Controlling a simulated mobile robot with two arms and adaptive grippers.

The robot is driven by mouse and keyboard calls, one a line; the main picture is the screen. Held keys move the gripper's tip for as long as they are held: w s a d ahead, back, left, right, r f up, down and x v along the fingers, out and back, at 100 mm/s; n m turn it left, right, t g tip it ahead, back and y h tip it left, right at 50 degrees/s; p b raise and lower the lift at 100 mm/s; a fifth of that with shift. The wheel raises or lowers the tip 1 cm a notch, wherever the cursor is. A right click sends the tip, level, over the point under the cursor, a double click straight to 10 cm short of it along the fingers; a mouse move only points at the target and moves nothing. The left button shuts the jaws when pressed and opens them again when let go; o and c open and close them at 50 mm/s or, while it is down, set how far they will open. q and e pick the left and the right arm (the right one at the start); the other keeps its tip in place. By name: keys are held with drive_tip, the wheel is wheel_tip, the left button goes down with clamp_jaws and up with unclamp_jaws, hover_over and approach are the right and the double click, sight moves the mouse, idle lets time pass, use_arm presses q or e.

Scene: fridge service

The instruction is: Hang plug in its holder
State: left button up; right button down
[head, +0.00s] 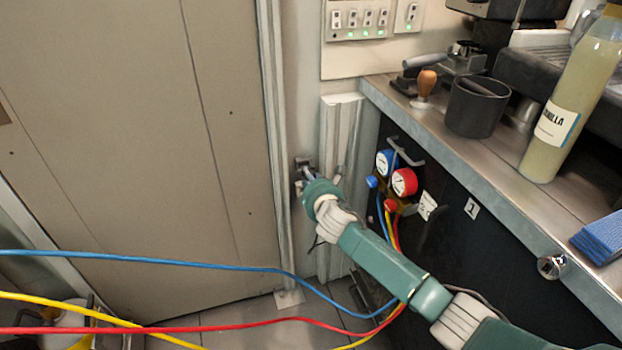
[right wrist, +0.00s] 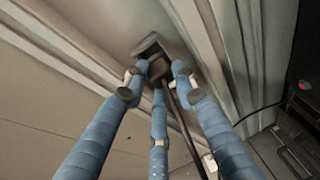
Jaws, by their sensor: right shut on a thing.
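My right gripper (head: 308,176) reaches to the door-side post, its fingers shut on a small dark plug. In the right wrist view, my blue fingers (right wrist: 156,88) close around the plug (right wrist: 158,71), and a black cable runs down from it. A dark bracket, which looks like the holder (right wrist: 147,44), is on the post just beyond the fingertips. The holder also shows in the head view (head: 302,162). The plug is largely hidden by my fingers, and I cannot tell whether it touches the holder or sits in it. My left gripper is not in view.
A large beige door panel (head: 140,140) fills the left. The gauges (head: 403,182) and a counter (head: 450,155) with a dark cup (head: 477,107) and a vanilla bottle (head: 571,100) are at right. Blue, yellow and red hoses (head: 200,263) cross the lower foreground.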

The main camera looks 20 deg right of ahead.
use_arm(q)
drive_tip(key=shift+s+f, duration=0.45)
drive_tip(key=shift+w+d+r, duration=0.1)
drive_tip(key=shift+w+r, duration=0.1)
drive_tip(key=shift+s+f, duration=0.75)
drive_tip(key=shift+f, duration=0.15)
use_arm(e)
drive_tip(key=shift+n, duration=0.3)
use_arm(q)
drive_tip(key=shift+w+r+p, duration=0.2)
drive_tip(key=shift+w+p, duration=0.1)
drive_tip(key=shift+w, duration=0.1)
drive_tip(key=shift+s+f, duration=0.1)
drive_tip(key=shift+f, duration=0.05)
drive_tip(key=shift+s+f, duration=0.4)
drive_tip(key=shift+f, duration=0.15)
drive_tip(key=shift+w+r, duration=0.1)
use_arm(e)
drive_tip(key=shift+w, duration=0.1)
